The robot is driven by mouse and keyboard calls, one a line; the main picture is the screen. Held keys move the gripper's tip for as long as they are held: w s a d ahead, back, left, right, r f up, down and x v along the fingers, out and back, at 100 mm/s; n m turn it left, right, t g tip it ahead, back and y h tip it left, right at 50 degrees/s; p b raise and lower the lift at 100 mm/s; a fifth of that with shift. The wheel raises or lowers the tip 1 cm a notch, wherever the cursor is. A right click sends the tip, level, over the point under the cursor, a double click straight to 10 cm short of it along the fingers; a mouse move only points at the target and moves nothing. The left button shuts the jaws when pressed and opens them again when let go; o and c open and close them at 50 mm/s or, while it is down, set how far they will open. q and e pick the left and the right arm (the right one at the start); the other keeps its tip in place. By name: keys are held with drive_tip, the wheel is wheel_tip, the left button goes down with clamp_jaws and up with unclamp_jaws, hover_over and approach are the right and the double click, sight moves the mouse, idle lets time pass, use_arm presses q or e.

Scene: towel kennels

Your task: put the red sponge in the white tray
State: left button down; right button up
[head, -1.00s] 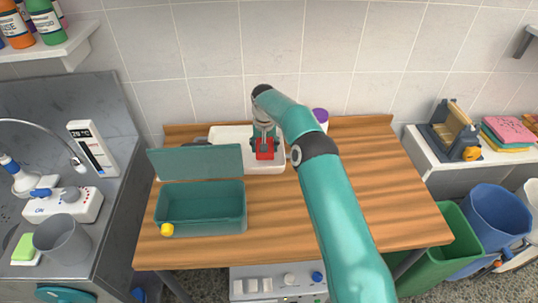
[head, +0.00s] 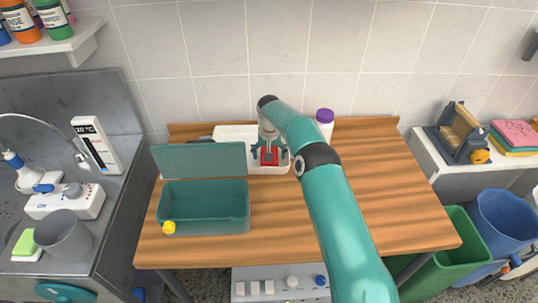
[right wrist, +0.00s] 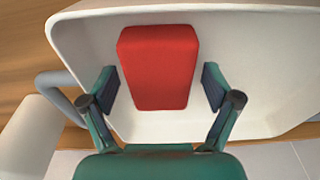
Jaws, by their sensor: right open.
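The red sponge (head: 269,156) lies in the white tray (head: 230,132) at the back of the wooden table. In the right wrist view the sponge (right wrist: 160,66) rests on the floor of the tray (right wrist: 255,60). My right gripper (head: 269,152) is over the tray. Its fingers (right wrist: 160,90) are spread on either side of the sponge, with gaps between them and it. The lid of the teal box hides part of the tray in the head view. My left gripper is not in view.
A teal box (head: 204,228) with a raised lid (head: 200,160) stands left of the tray, with a yellow knob at its front. A white bottle with a purple cap (head: 325,119) stands right of the tray. The table's right side is clear apart from my arm.

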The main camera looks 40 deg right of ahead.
drive_tip(key=shift+r, duration=0.65)
wheel_tip(320, 180, up, 11)
drive_tip(key=s+a+b, duration=0.1)
drive_tip(key=shift+s, duration=0.2)
drive_tip(key=shift+f, duration=0.1)
